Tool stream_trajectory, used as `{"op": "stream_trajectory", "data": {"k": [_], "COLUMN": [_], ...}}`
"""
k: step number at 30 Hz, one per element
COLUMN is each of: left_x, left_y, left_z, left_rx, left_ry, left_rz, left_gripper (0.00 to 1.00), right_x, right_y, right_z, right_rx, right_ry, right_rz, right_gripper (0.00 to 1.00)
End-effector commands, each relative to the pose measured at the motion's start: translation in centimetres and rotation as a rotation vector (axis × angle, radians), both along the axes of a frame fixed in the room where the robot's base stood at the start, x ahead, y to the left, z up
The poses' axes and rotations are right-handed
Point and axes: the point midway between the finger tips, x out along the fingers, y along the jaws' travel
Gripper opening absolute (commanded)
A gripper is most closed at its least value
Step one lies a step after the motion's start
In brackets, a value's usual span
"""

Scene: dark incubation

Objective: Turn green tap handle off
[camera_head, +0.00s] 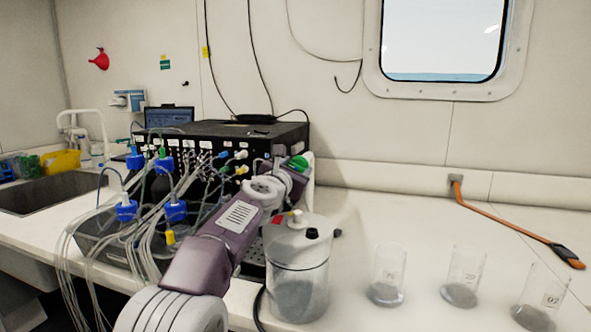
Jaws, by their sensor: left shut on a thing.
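A small green tap handle (225,169) sits among small blue and yellow ones at the right part of the black box's front. My left arm reaches up from the bottom of the head view, and my left gripper (256,167) is at this group of taps. It is shut on what seems to be the green tap handle. The fingertips are small and partly hidden, so the exact contact is unclear. The handle's angle is too small to read. My right gripper is not in view.
The black box (270,131) carries many thin tubes, running to blue-capped bottles (126,211) at the left. A lidded clear jar (297,285) stands close to my left forearm. Several glass beakers (387,277) stand at right. An orange-handled tool (515,226) lies behind them.

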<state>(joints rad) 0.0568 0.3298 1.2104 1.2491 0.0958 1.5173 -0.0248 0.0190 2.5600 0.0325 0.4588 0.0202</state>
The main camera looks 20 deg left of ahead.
Motion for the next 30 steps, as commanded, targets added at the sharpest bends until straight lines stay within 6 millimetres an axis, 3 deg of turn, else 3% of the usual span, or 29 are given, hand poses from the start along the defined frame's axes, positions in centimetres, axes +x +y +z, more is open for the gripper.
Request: {"op": "stream_trajectory", "data": {"k": [30], "left_x": [0.0], "left_y": [-0.3], "left_z": [-0.5], "left_rx": [0.938], "left_ry": [-0.031], "left_rz": [-0.002], "left_gripper": [0.1], "right_x": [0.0], "right_y": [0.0], "right_z": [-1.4], "right_rx": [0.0], "right_ry": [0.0], "right_rz": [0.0], "right_gripper": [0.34]}}
